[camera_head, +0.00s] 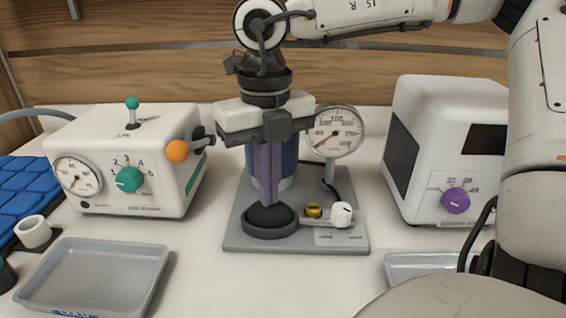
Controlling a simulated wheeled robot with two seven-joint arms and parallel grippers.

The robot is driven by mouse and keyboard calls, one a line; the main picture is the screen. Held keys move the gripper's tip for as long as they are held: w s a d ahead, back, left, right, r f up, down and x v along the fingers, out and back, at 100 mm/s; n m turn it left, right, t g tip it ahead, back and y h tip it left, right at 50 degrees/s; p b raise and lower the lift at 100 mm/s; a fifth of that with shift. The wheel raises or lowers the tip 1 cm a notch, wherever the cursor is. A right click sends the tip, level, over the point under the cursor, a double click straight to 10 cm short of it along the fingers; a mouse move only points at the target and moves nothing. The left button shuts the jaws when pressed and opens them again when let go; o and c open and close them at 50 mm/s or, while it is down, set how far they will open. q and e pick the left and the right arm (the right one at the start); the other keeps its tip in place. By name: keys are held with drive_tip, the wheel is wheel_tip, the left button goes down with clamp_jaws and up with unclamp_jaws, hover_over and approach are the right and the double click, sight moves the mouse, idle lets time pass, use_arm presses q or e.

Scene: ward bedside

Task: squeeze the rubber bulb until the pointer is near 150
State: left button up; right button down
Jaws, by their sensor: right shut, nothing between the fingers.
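The black rubber bulb (269,221) sits in a round black holder on a grey base plate (245,243). My right gripper (267,202) comes down from above with its purple fingers shut together. Nothing shows between them, and their tips are at the top of the bulb; I cannot tell whether they press on it. The round gauge (346,128) stands on a post just right of the gripper. Its pointer seems to lie toward the lower left, at the low end, but it is small. A blue cuff (290,160) is partly hidden behind the fingers. My left gripper is not in view.
A white knob (341,214) and a yellow piece (313,211) are right of the bulb. A white box with dials (125,165) stands left, another white box (435,125) right. Grey trays (95,250) lie in front on both sides.

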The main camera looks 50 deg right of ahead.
drive_tip(key=shift+f+b, duration=0.6)
drive_tip(key=shift+f, duration=0.25)
drive_tip(key=shift+r+p, duration=0.8)
drive_tip(key=shift+r, duration=0.4)
drive_tip(key=shift+f+b, duration=1.25)
drive_tip(key=shift+b, duration=0.05)
drive_tip(key=shift+r+p, duration=0.9)
drive_tip(key=shift+r, duration=0.35)
